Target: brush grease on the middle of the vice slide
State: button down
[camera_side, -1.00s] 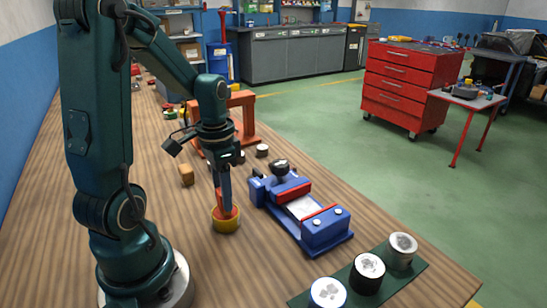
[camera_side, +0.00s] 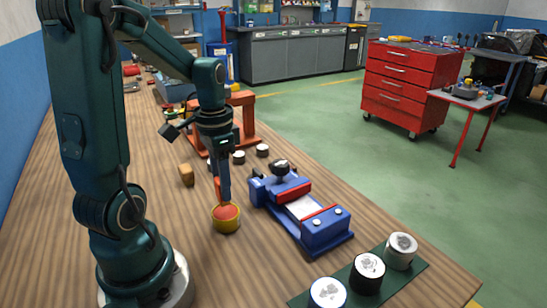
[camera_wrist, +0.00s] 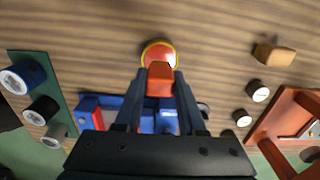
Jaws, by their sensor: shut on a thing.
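The blue vice (camera_side: 325,234) with red jaw faces lies on the bench, right of my gripper. Its pale slide (camera_side: 301,207) shows between the jaws. A yellow-rimmed tin (camera_side: 227,225) with a red top surface stands left of the vice; it also shows in the wrist view (camera_wrist: 158,46). My gripper (camera_side: 223,192) is shut on an orange-red brush (camera_wrist: 160,78) just above the tin. The brush tip is hard to make out, so I cannot tell whether it touches the grease. In the wrist view my gripper (camera_wrist: 158,97) hides part of the vice (camera_wrist: 105,103).
A green mat (camera_side: 391,290) with three cylinders lies at the front right. A wooden block (camera_side: 187,175), small white-topped cylinders (camera_side: 262,150) and an orange frame (camera_side: 246,120) stand farther back. The bench left of the tin is clear.

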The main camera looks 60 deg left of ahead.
jog(key=shift+r, duration=2.15)
